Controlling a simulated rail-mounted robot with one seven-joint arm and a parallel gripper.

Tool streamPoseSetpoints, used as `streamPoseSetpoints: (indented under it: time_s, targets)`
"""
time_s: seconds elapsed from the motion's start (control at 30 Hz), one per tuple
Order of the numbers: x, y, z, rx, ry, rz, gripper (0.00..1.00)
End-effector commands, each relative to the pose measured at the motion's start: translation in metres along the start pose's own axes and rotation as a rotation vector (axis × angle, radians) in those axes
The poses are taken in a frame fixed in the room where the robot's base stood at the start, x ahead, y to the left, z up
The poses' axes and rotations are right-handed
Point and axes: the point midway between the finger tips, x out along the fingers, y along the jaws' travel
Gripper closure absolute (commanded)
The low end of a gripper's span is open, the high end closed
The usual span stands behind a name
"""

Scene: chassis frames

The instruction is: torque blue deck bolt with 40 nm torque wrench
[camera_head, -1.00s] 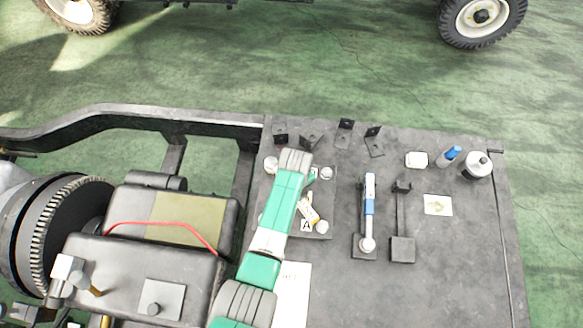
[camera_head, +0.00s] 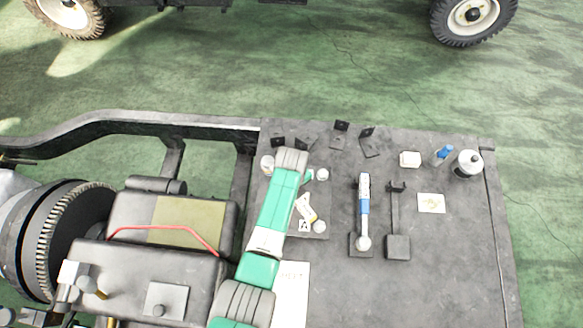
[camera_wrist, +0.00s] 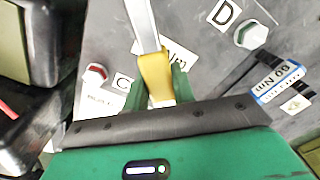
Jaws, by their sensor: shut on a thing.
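My gripper (camera_wrist: 160,95) is shut on the yellow grip of a torque wrench (camera_wrist: 155,72), whose silver shaft (camera_wrist: 141,25) runs toward the top of the wrist view. A white label behind the grip shows only "Nm"; its number is hidden. A red bolt (camera_wrist: 96,73) by label C and a green bolt (camera_wrist: 249,35) by label D sit on the grey deck plate (camera_wrist: 186,18). I cannot pick out a blue bolt; the wrench's head is out of the wrist view.
A blue-banded wrench (camera_head: 364,205) rests on a holder, beside an empty holder (camera_head: 397,225). Black brackets (camera_head: 340,133) line the back edge. A "60 Nm" label (camera_wrist: 278,83) shows in the wrist view. The front right is clear.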

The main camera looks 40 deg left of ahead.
Motion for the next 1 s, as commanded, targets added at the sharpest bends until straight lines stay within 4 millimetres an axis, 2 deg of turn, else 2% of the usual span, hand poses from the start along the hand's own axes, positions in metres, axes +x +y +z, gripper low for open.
streamPoseSetpoints:
  time_s: [0.33, 0.77, 1.0]
  targets:
    - [-0.005, -0.001, 0.001, 0.000, -0.001, -0.001, 1.00]
    - [-0.052, -0.001, 0.001, 0.000, -0.001, -0.002, 1.00]
    - [-0.051, 0.000, 0.000, 0.000, -0.001, -0.001, 1.00]
